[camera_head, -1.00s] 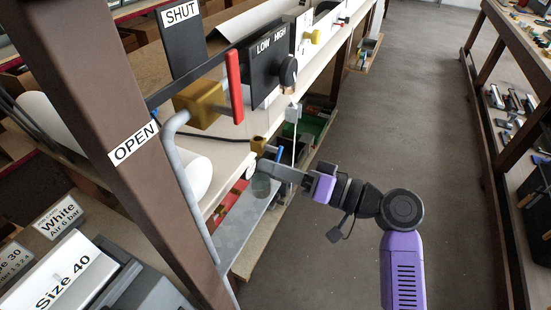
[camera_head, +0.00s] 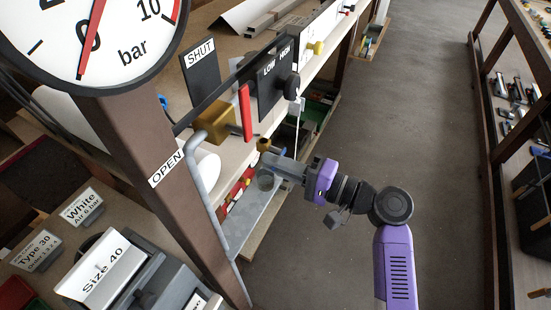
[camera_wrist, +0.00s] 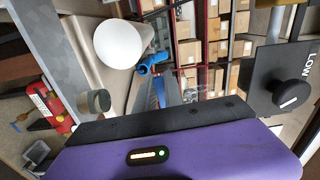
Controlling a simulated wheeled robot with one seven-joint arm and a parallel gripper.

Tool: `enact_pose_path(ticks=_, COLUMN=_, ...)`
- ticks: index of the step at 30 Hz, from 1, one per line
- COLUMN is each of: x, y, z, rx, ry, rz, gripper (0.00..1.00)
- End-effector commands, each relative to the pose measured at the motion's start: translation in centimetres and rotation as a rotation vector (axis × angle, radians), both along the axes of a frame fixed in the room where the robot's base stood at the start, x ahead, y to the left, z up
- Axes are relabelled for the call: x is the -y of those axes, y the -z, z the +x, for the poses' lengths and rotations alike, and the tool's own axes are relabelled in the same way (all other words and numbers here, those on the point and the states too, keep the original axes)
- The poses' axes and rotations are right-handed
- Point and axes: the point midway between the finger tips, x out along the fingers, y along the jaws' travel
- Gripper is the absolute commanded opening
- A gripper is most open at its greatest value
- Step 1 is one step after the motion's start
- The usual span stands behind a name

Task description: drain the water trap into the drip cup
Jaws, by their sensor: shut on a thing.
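My gripper (camera_head: 277,167) reaches in from the right at the bench edge and is shut on a small blue part (camera_head: 275,151), seemingly the drain tap. A small brass piece (camera_head: 264,144) sits just above my fingertips. My fingers hide most of the grip. I cannot clearly make out the water trap's bowl or any water.
A brass valve (camera_head: 216,121) with a red lever (camera_head: 245,112) stands left of a black LOW/HIGH plate (camera_head: 268,88) with a knob. A brown post (camera_head: 150,150) and grey pipe (camera_head: 207,190) stand left of the ledge. The floor aisle at right is clear.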

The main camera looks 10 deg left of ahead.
Motion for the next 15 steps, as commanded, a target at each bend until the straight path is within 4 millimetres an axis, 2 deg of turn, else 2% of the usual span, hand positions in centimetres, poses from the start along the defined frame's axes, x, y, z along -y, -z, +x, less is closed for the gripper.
enact_pose_path(ticks=15, x=0.17, y=0.04, z=0.05, rx=-0.031, ry=0.003, rz=0.010, gripper=0.00)
